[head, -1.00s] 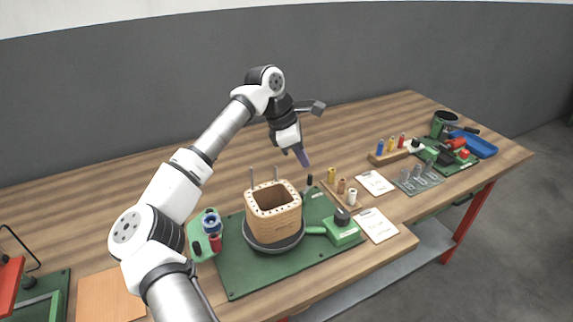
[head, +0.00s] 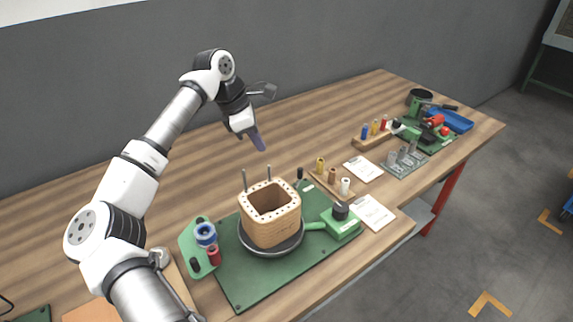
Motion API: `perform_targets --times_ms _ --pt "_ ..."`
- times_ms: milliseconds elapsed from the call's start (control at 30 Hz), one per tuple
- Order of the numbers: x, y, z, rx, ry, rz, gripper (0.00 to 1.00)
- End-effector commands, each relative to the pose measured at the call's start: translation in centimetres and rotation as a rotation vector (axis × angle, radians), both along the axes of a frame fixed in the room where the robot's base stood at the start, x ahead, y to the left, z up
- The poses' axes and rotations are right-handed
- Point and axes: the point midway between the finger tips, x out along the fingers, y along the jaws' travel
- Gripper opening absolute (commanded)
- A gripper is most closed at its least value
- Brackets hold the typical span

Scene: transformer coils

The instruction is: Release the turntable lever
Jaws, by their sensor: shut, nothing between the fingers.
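The dark round turntable (head: 262,252) sits on a green base plate (head: 245,287). A square wooden coil former (head: 271,228) with holes around its rim stands on it, with two thin grey rods rising at its back. A green block with a black knob (head: 340,212) stands to its right, and a green handle (head: 314,226) reaches from the block towards the turntable. A small black-topped post (head: 299,176) stands behind the former. I cannot tell for sure which part is the lever. My gripper (head: 261,145) is shut and empty, in the air above and behind the former, touching nothing.
Left of the former, a green holder (head: 196,250) carries blue and red spools. To the right are a wooden rack (head: 331,184) with several spools, white sheets (head: 373,212), a grey fixture (head: 405,160) and a blue tray (head: 452,120).

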Motion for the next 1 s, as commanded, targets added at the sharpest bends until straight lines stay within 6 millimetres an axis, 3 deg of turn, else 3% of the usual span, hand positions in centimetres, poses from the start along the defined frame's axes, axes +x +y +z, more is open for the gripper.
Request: perform_targets --times_ms 200,333,767,1000 --pt "0.0 -0.1 -0.2 0.000 0.001 0.000 0.00" --pt "0.1 -0.6 -1.4 -0.003 0.003 0.000 0.00" --pt "0.6 -3.9 -9.3 -0.003 0.004 -0.003 0.00" --pt "1.3 -7.0 -9.1 0.000 0.002 -0.001 0.00"
